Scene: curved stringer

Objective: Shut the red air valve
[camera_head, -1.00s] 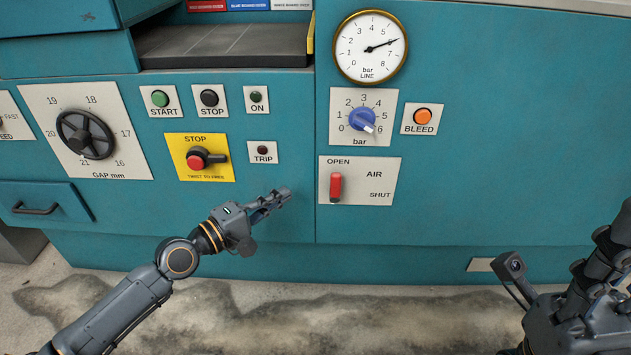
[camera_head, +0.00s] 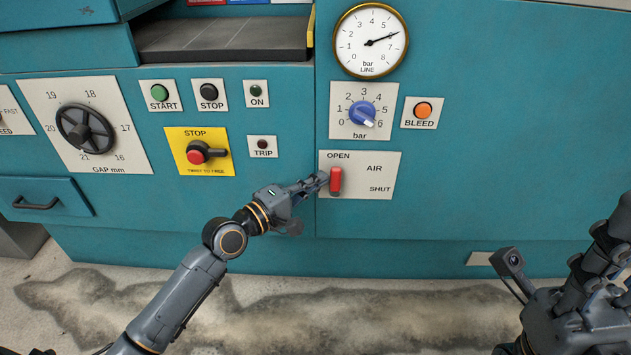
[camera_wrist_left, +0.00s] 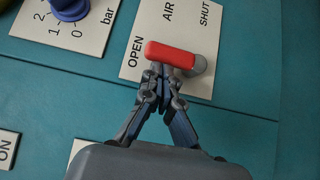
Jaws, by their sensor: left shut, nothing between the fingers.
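The red air valve handle (camera_head: 335,181) stands upright on its white plate (camera_head: 371,163), in line with OPEN; SHUT is printed at the lower right. In the left wrist view the red handle (camera_wrist_left: 170,54) lies across the fingertips, with a grey pivot at its right end. My left gripper (camera_head: 321,180) is shut and empty, its tips at the handle's left side. In the left wrist view the gripper (camera_wrist_left: 161,72) appears right against the handle; whether it touches is hard to tell. My right gripper shows only in part at the lower right; its fingertips cannot be made out.
Above the valve are the blue bar knob (camera_head: 362,113), the orange BLEED button (camera_head: 423,110) and the line gauge (camera_head: 370,41), reading about 6. The yellow STOP plate (camera_head: 199,152) with its red-and-black switch is to the left. The panel right of the valve is bare.

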